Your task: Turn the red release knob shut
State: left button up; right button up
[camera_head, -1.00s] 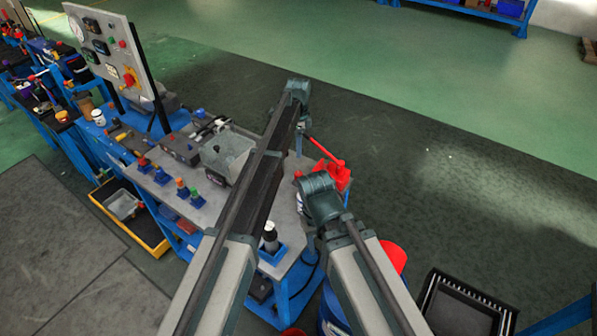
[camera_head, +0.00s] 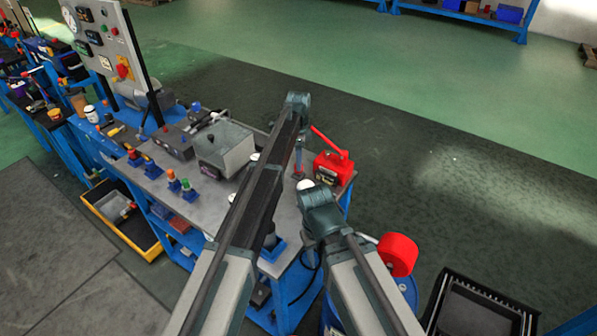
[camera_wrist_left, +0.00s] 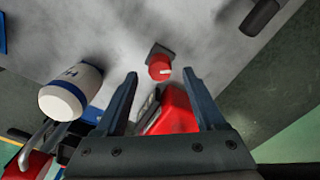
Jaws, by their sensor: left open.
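In the left wrist view, the round red knob (camera_wrist_left: 160,69) with a white mark sits on a small dark square plate on the grey bench top (camera_wrist_left: 110,38). My left gripper (camera_wrist_left: 159,75) is open. Its two fingertips stand on either side of the knob in that view, with nothing held; I cannot tell the height gap. In the head view, the left gripper (camera_head: 299,152) hangs down at the end of its arm, beside the red hand pump (camera_head: 333,168) with its raised red lever. The pump's red body also shows between the fingers in the wrist view (camera_wrist_left: 175,108). My right gripper is hidden.
A white and blue jar (camera_wrist_left: 70,91) stands close beside the left finger. A grey metal box (camera_head: 225,148) and several small coloured knobs on blue bases stand on the bench to the left. A red drum (camera_head: 398,255) lies to the right, beside my right arm.

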pick_arm(q)
jog(key=shift+f+b, duration=0.9)
jog(key=shift+f, duration=0.45)
pick_arm(e)
notch_tip(320, 180, down, 3)
jog(key=shift+r, duration=0.15)
pick_arm(q)
grip_shut()
